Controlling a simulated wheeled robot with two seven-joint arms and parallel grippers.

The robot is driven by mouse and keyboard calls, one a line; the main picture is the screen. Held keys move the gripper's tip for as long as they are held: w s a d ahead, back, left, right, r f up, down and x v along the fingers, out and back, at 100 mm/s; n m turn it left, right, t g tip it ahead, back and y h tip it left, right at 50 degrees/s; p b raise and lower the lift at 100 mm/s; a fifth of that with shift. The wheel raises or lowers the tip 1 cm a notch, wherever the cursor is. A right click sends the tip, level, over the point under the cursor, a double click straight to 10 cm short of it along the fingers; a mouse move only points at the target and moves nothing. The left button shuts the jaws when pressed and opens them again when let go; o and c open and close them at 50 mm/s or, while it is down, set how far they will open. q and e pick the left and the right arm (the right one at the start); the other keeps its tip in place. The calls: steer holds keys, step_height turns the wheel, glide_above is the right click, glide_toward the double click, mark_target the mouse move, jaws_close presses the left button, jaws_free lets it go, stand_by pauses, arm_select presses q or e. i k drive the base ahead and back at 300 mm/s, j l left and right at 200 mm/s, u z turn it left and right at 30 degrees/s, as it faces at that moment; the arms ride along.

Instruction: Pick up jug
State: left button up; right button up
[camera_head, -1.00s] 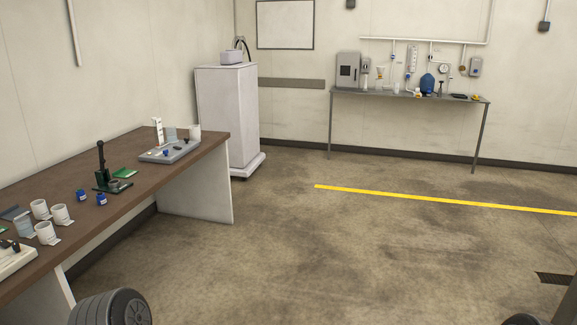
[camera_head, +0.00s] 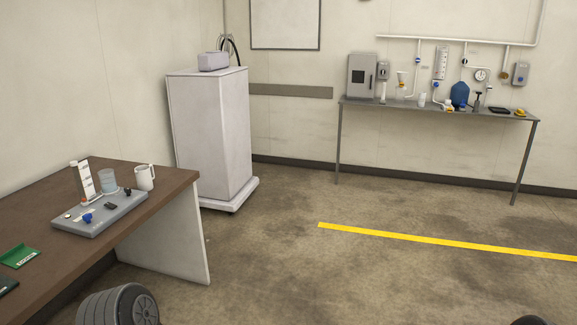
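A blue jug-like container (camera_head: 459,95) stands on the grey bench against the far wall, right of its middle. Its details are too small to tell. A white vessel with a side handle (camera_head: 145,177) stands upright near the far end of the brown table at the left. I cannot tell which of these the task calls the jug. Neither gripper shows in the head view. Only dark rounded parts show at the bottom edge, apart from both vessels.
The brown table (camera_head: 150,218) holds a grey tray (camera_head: 72,226) and a green item (camera_head: 20,256). A white cabinet (camera_head: 208,135) stands beyond it. The grey bench (camera_head: 420,106) also carries a grey box (camera_head: 361,75) and small items. Open floor with a yellow line (camera_head: 440,240) lies between.

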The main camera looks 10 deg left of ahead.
mark_target(143, 175)
steer(key=i, duration=3.9)
steer(key=u, duration=3.95)
